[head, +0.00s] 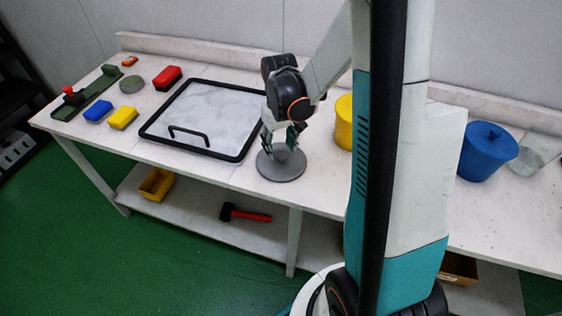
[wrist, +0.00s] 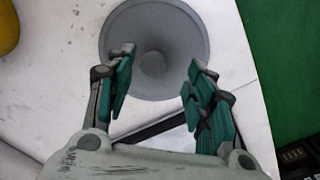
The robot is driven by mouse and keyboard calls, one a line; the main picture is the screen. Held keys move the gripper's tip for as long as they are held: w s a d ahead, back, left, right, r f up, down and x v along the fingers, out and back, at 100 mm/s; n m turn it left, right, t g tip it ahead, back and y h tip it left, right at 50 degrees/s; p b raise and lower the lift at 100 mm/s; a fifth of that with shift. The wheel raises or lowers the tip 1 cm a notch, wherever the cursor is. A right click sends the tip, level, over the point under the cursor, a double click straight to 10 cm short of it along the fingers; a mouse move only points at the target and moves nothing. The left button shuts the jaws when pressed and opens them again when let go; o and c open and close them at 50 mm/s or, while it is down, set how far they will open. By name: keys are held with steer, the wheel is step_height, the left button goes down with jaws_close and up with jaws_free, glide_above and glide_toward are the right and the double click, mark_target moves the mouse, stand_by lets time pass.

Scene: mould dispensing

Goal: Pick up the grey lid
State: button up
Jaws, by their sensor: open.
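The grey lid (head: 281,166) is a round disc with a raised centre, lying flat on the white table near its front edge. In the wrist view the grey lid (wrist: 190,40) fills the upper middle, with its round knob in the centre. My gripper (head: 284,138) is above the lid, pointing down. In the wrist view my gripper (wrist: 158,72) has its green-padded fingers apart, one on each side of the knob in the picture. I cannot tell the exact height of the fingertips over the knob. Nothing is held.
A black-framed tray (head: 236,158) with a handle lies left of the lid. A yellow container (head: 344,122) stands to the right, partly behind my body. A blue lidded bucket (head: 487,152) is further right. Red, blue and yellow blocks lie at the far left.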

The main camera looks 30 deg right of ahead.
mark_target(281, 154)
steer(key=f, duration=0.1)
steer(key=f+b, duration=0.1)
steer(key=f, duration=0.1)
steer(key=f+b, duration=0.1)
steer(key=f, duration=0.1)
steer(key=shift+w+d+f, duration=0.1)
steer(key=shift+w+d, duration=0.15)
steer(key=shift+d, duration=0.15)
steer(key=c, duration=1.2)
